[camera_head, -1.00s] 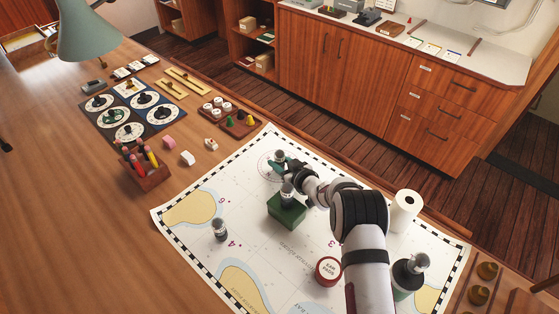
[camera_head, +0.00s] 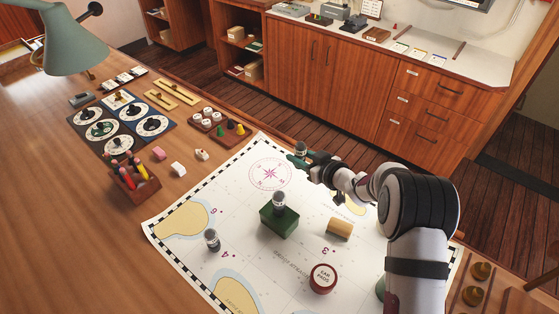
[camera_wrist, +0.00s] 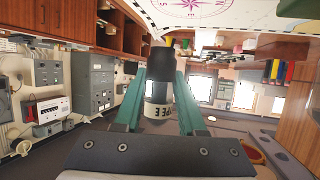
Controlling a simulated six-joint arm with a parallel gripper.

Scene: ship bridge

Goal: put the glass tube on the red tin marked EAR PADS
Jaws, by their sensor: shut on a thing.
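My gripper (camera_head: 302,154) is shut on a small glass tube (camera_head: 300,147) with a dark end, and holds it up at the chart's far edge, right of the compass rose. In the wrist view the tube (camera_wrist: 158,90) sits between the teal fingers (camera_wrist: 158,105); its pale label is only partly readable. The red tin (camera_head: 323,278) marked EAR PADS stands on the chart near the front, well apart from the gripper, with nothing on its lid. Two similar small tubes show: one (camera_head: 278,203) on a green box (camera_head: 279,222), one (camera_head: 212,240) upright on the chart.
My arm covers the chart's right part. A pencil holder (camera_head: 135,180), an eraser (camera_head: 178,169) and a tray of pieces (camera_head: 218,125) stand left of the chart.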

